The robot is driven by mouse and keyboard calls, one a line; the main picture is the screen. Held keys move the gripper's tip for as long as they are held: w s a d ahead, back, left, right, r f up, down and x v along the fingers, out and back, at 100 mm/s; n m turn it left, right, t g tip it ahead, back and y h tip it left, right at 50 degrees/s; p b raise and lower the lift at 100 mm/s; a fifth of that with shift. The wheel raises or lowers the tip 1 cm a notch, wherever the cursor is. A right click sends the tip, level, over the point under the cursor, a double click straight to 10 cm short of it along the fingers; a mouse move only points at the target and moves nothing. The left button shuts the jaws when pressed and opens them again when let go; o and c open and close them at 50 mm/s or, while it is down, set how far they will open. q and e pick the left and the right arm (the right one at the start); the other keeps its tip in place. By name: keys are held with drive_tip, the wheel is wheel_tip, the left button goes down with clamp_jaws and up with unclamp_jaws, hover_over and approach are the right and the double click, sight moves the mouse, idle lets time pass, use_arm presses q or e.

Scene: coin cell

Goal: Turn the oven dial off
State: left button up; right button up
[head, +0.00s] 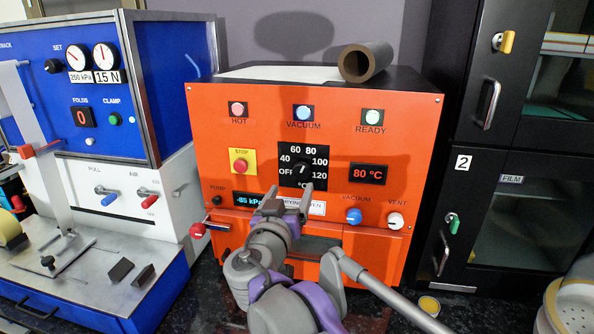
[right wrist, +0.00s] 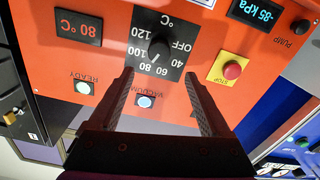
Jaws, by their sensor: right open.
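The orange drying oven (head: 240,125) stands in the middle of the head view. Its black dial (head: 302,169) sits on a square scale plate marked OFF, 40, 60, 80, 100 and 120. The dial also shows in the right wrist view (right wrist: 158,46), where the scale is upside down and the white pointer line faces the 60–80 side. The red display (head: 370,174) reads 80 °C. My right gripper (head: 289,192) is open and empty, just in front of the panel below the dial. In the right wrist view its two fingers (right wrist: 159,76) are spread, with the dial beyond their tips. My left gripper is not in view.
A yellow stop button plate (head: 243,162) is left of the dial. A blue vacuum knob (head: 354,216) and a white vent knob (head: 395,221) are at lower right. A blue press machine (head: 40,90) stands left, a black cabinet (head: 463,120) right. A brown tube (head: 366,62) lies on top.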

sight(300, 171)
drive_tip(key=w, duration=0.3)
drive_tip(key=w+d, duration=0.1)
drive_tip(key=w, duration=0.2)
drive_tip(key=w+d, duration=0.1)
drive_tip(key=w, duration=0.2)
drive_tip(key=shift+w, duration=0.15)
clamp_jaws()
